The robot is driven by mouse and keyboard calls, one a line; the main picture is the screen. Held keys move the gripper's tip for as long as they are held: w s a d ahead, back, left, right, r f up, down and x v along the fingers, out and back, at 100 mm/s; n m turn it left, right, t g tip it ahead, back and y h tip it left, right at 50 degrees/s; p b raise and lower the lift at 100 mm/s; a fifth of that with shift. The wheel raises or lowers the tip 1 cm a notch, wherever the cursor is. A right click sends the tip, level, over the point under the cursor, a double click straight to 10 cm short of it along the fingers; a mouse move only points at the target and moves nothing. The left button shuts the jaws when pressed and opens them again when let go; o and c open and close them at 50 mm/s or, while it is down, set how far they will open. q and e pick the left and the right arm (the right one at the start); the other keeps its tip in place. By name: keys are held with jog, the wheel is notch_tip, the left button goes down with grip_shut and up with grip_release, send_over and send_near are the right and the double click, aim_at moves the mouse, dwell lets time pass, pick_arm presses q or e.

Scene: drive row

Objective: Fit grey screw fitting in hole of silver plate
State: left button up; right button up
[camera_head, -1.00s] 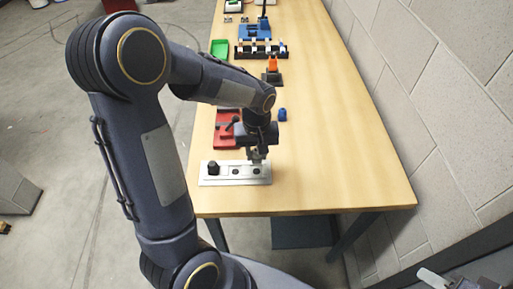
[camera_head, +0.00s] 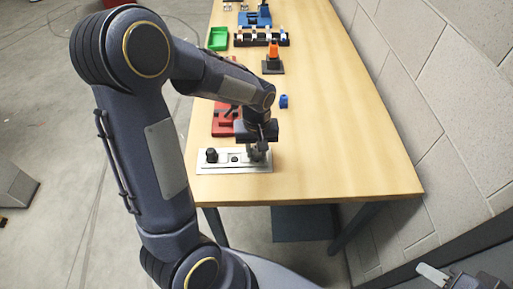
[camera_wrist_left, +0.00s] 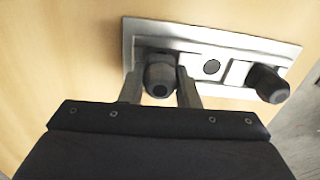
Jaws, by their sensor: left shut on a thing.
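The silver plate (camera_head: 225,169) lies at the near end of the wooden table; it also shows in the left wrist view (camera_wrist_left: 225,40). A dark fitting (camera_head: 212,155) stands at its left end, seen at the right in the left wrist view (camera_wrist_left: 267,83). A dark round hole (camera_wrist_left: 211,67) is in the plate's middle. My left gripper (camera_head: 257,158) is over the plate's right part, its fingers shut on a dark grey screw fitting (camera_wrist_left: 160,75). The fitting's lower end and any hole under it are hidden. My right gripper (camera_head: 433,273) shows only partly at the bottom right.
A red tray (camera_head: 222,121) lies just behind the plate, with a small blue piece (camera_head: 283,101) to its right. An orange and black fixture (camera_head: 273,60), a green bin (camera_head: 218,39) and a blue fixture (camera_head: 252,20) stand farther back. The table's right side is clear.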

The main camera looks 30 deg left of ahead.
pick_arm(q)
jog(key=shift+f, duration=0.3)
jog(key=o, duration=1)
notch_tip(320, 180, up, 7)
jog(key=shift+r, duration=0.4)
